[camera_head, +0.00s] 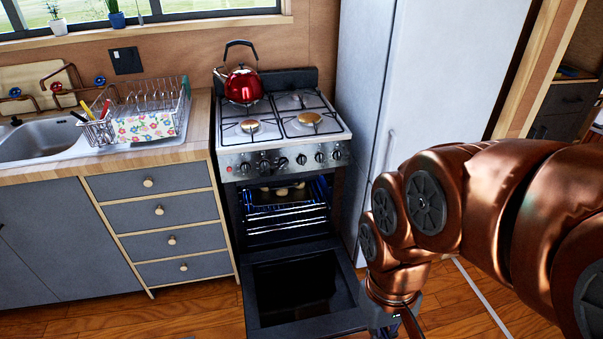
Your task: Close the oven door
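The oven (285,185) stands between the drawers and the fridge. Its door (297,286) is wide open, folded down at the bottom front, with its dark glass facing up. Wire racks show inside the cavity, with some small pale items on the upper one. My copper arm reaches in from the right. My gripper (384,326) points down at the bottom edge of the picture, by the right front corner of the open door. Its fingers are cut off or hidden, so I cannot tell whether it is open or touches the door.
A red kettle (243,86) stands on the back left of the stovetop (282,122). The white fridge (430,75) stands close on the right. Grey drawers (160,211), a dish rack (150,108) and a sink (45,140) are on the left. Wooden floor (170,318) is free left of the door.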

